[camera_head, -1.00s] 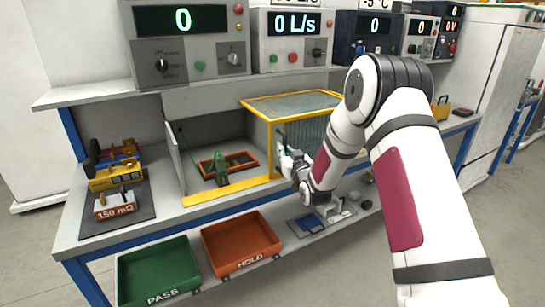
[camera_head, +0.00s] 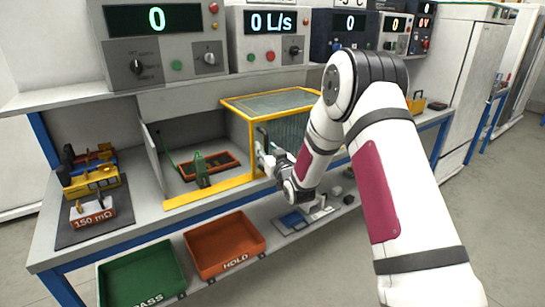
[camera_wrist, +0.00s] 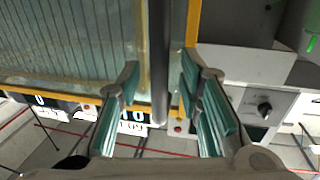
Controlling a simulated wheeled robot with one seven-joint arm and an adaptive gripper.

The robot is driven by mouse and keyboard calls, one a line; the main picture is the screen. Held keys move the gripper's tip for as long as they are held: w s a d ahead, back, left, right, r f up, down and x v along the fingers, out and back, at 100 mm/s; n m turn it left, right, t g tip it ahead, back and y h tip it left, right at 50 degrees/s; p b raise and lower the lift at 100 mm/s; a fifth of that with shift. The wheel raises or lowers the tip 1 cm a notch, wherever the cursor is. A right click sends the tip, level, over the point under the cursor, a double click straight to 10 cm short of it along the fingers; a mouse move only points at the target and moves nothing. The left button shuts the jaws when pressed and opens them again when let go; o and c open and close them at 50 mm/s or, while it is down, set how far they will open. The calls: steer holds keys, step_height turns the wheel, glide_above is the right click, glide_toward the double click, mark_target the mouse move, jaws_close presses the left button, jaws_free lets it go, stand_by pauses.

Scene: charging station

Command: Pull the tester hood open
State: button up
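The tester hood (camera_head: 279,103), yellow-framed with clear ribbed panels, sits over the right part of the tester. The left part of the tester chamber (camera_head: 185,137) is uncovered, with a green fixture (camera_head: 201,170) in an orange tray inside. A grey bar handle (camera_wrist: 160,55) runs along the hood's left side. My gripper (camera_head: 264,155) is at this handle. In the wrist view, the fingers of my gripper (camera_wrist: 160,85) are spread on both sides of the bar, with visible gaps. The hood's front right part is hidden behind my arm.
A green PASS tray (camera_head: 104,282) and an orange HOLD tray (camera_head: 194,252) sit on the lower shelf. A 150 mΩ block (camera_head: 92,211) stands on a dark mat at left. Instruments (camera_head: 157,50) line the shelf above. Small items lie on the lower shelf below my gripper.

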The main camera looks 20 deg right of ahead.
steer(key=s+d, duration=0.1)
steer(key=s, duration=1)
steer(key=shift+s, duration=0.15)
steer(key=s+r+g+h+p, duration=0.2)
steer(key=s+r+g+p, duration=0.3)
steer(key=s+r, duration=0.8)
steer(key=s+a+r+g+p, duration=0.1)
steer(key=s+r+g, duration=0.1)
steer(key=s, duration=0.9)
steer(key=s+a+r+g+p, duration=0.1)
steer(key=s+r+g, duration=0.2)
steer(key=s, duration=0.8)
steer(key=s+a+r+m+g+p, duration=0.1)
steer(key=s+r+g, duration=0.1)
steer(key=s, duration=0.8)
steer(key=shift+s+a+r+g, duration=0.2)
steer(key=shift+s+a+g, duration=0.2)
steer(key=shift+g, duration=0.5)
